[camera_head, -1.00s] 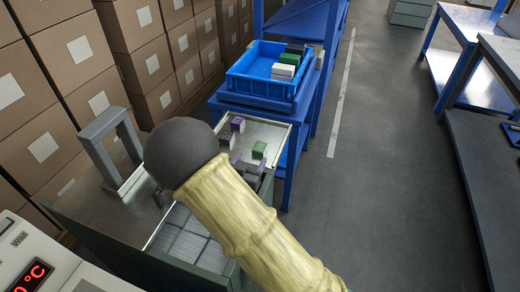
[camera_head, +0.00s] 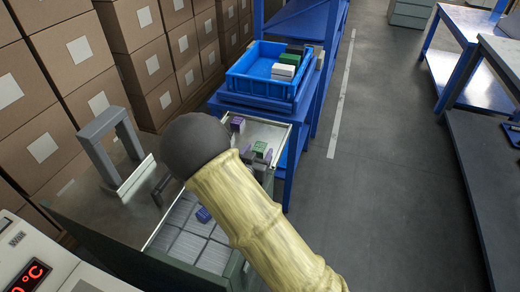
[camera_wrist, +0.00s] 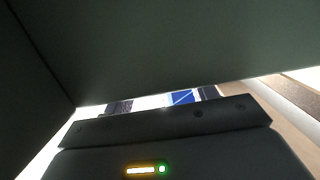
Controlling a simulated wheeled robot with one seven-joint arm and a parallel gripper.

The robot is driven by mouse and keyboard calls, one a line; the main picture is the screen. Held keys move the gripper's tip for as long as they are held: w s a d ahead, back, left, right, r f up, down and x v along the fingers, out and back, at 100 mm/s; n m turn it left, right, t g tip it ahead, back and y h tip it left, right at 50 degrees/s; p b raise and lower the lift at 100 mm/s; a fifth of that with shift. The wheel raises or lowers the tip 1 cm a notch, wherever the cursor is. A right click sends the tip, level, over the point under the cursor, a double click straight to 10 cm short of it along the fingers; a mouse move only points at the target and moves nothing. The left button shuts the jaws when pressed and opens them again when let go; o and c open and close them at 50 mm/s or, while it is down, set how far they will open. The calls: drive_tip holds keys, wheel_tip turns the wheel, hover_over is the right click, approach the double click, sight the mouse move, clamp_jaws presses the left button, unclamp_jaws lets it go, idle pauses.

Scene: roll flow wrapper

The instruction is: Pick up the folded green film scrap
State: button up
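A small green piece (camera_head: 260,146) lies on the pale tray behind my arm in the head view; I cannot tell whether it is the folded film scrap or a small block. A small grey part just below it may be a finger of my gripper; my arm hides most of that spot. In the wrist view the dark body of my gripper (camera_wrist: 165,140) fills the bottom, under a large dark green panel. No green scrap can be made out there, and the fingertips do not show clearly.
A blue piece (camera_head: 203,215) lies on white packs in the open compartment left of my arm. A purple block (camera_head: 237,123) stands on the tray. A blue crate (camera_head: 262,88) with several boxes is behind. A grey arch (camera_head: 110,150) stands at left. The dark green panel (camera_wrist: 180,45) is close.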

sight(257, 152)
drive_tip(key=c, duration=0.8)
drive_tip(key=shift+c, duration=0.2)
drive_tip(key=shift+r, duration=0.1)
wheel_tip(257, 152, up, 10)
drive_tip(key=shift+f+p, duration=0.1)
drive_tip(key=shift+p, duration=1)
